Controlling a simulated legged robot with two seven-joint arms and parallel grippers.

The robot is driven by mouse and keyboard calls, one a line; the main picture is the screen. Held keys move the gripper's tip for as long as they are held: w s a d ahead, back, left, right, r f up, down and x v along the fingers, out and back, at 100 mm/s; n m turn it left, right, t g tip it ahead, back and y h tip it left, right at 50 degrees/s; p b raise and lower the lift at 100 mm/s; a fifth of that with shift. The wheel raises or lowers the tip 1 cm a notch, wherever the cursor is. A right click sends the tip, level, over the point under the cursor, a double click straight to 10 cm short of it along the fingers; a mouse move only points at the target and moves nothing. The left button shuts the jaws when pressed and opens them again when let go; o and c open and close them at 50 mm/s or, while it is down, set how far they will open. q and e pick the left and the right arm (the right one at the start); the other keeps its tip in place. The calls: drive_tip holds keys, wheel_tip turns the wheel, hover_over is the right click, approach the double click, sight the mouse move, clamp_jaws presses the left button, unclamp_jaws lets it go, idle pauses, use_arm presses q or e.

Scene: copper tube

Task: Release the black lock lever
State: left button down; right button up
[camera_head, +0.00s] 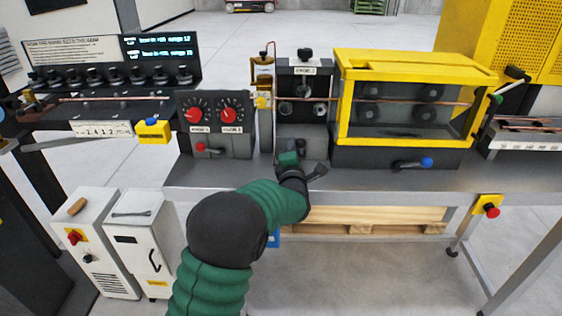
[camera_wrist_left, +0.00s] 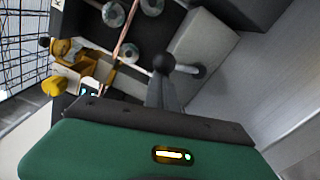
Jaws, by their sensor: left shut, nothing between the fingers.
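My left gripper (camera_head: 290,150) reaches up to the front of the dark roller station (camera_head: 318,88) in the middle of the bench. In the left wrist view its grey fingers (camera_wrist_left: 164,84) are shut with nothing between them. A black ball knob (camera_wrist_left: 163,62) on a short metal stem, which looks like the lock lever, sits right at the fingertips. I cannot tell whether they touch it. In the head view the lever is hidden behind the hand. My right gripper is not in view.
A copper tube (camera_head: 385,104) runs across through the rollers and the yellow-framed enclosure (camera_head: 400,68). A dial box (camera_head: 213,135) with two red knobs stands left of the station. A blue-tipped lever (camera_head: 426,162) is at right. The grey bench edge (camera_head: 380,178) is clear.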

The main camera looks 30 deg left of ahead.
sight(304, 146)
use_arm(q)
drive_tip(key=m, duration=0.1)
drive_tip(key=w+d+m, duration=0.1)
drive_tip(key=shift+d+r+m, duration=0.3)
drive_tip(key=shift+r+m, duration=0.05)
drive_tip(key=shift+m, duration=0.05)
drive_tip(key=m, duration=0.1)
drive_tip(key=d+m, duration=0.1)
drive_tip(key=shift+w+d+r+m+p, duration=0.15)
drive_tip(key=shift+w+m+p, duration=0.15)
drive_tip(key=shift+w+m, duration=0.1)
drive_tip(key=m, duration=0.1)
drive_tip(key=d+m, duration=0.1)
drive_tip(key=shift+w+d+m, duration=0.2)
drive_tip(key=shift+w+m, duration=0.2)
drive_tip(key=shift+w+d+f, duration=0.15)
drive_tip(key=shift+d+f, duration=0.1)
drive_tip(key=shift+d, duration=0.1)
